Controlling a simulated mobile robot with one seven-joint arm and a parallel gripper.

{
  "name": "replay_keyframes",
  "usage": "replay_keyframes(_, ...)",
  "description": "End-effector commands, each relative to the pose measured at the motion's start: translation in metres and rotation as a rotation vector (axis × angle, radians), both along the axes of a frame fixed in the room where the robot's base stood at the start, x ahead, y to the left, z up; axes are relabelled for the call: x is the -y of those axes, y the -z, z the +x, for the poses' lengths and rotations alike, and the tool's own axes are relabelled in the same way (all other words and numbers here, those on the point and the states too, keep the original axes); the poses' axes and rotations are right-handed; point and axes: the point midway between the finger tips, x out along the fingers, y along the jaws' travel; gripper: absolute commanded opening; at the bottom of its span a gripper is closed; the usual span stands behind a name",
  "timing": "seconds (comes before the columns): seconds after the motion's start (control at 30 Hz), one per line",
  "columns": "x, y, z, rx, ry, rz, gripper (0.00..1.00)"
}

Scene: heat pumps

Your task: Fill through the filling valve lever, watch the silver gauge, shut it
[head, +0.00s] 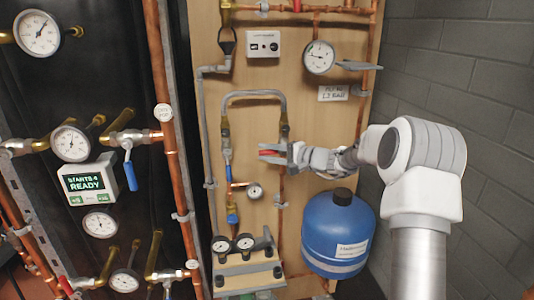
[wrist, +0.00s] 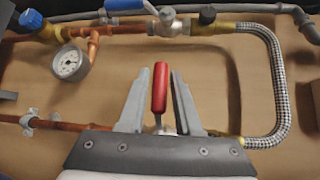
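The red lever (wrist: 159,88) of the filling valve stands between the two fingers of my gripper (wrist: 160,74) in the wrist view. A gap shows on each side of it, so the fingers are open around it and not pressed on it. In the head view my gripper (head: 280,153) reaches in from the right to the wooden board, with the red lever (head: 268,152) at its tips. The valve body is mostly hidden behind the gripper. The silver gauge (head: 320,57) is at the upper right of the board; its needle is too small to read exactly.
A sign (head: 333,93) reading about 1.2 bar hangs below the gauge. A braided hose (wrist: 283,90) loops beside the lever. A small gauge (wrist: 70,62) and copper pipes are close by. A blue vessel (head: 337,235) stands below my arm. A grey brick wall closes the right side.

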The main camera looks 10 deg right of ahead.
Motion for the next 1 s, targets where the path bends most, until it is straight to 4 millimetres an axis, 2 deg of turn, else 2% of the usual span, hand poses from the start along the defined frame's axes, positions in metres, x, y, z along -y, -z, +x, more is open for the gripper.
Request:
replay_keyframes(0.03, 0.0001, 0.0, -0.0001, 0.0, 0.0, 0.0, 0.22)
replay_keyframes(0.17, 0.0001, 0.0, -0.0001, 0.0, 0.0, 0.0, 0.0)
replay_keyframes(1.0, 0.0003, 0.0001, -0.0003, 0.0, 0.0, 0.0, 0.0)
